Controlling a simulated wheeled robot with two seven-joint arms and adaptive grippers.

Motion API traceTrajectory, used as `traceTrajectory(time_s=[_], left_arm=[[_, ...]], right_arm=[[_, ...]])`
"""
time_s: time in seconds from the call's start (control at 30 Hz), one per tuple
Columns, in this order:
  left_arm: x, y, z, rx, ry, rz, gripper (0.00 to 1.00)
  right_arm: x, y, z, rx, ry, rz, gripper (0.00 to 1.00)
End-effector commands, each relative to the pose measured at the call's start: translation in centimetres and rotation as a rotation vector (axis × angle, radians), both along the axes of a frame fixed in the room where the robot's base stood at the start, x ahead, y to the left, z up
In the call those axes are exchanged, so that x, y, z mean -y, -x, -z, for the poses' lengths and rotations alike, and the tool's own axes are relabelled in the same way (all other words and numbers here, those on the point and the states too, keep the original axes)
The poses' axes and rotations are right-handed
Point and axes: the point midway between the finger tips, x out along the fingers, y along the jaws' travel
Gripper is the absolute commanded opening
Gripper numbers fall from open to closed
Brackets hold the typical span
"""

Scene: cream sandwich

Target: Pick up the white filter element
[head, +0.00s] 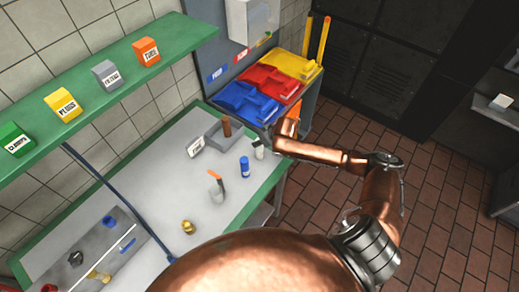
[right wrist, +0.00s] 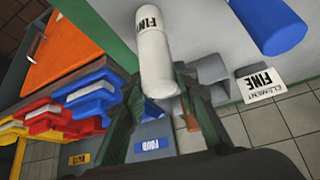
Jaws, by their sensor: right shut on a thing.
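The white filter element (head: 259,152) is a small white cylinder near the right edge of the grey worktop in the head view. In the right wrist view the white element (right wrist: 154,48) is large and close, with the word FINE on its end. My right gripper (right wrist: 160,98) is shut on it, one dark finger on each side. In the head view my copper right arm reaches in from the right, and the gripper (head: 268,140) is small and partly unclear beside the element. I cannot tell whether the element touches the worktop. My left gripper is not in view.
A blue cylinder (head: 244,167) stands close by. A grey tray (head: 229,145) with a brown cylinder (head: 227,126) and a white FINE ELEMENT card (right wrist: 265,86) are near. Blue (head: 246,101), red (head: 274,82) and yellow (head: 298,64) bins stand behind. An orange-tipped object (head: 216,185) stands further left.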

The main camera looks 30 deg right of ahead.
Motion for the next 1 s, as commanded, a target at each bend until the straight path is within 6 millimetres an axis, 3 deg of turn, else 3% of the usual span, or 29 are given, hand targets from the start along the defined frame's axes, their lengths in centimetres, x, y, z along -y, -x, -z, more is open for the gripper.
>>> traceTrajectory(time_s=[0.33, 0.57, 0.83, 1.0], left_arm=[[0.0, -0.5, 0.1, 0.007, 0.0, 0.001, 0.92], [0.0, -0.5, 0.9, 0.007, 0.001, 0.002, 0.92], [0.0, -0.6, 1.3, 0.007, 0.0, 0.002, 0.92], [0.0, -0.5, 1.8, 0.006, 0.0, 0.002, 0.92]], right_arm=[[0.1, 0.0, -0.5, 0.001, 0.001, 0.001, 0.03], [0.0, -0.1, -3.2, 0.004, 0.001, 0.0, 0.03], [0.0, 5.2, -9.1, 0.0, 0.005, -0.003, 0.03], [-0.1, 9.7, -10.8, -0.003, 0.005, -0.002, 0.03]])
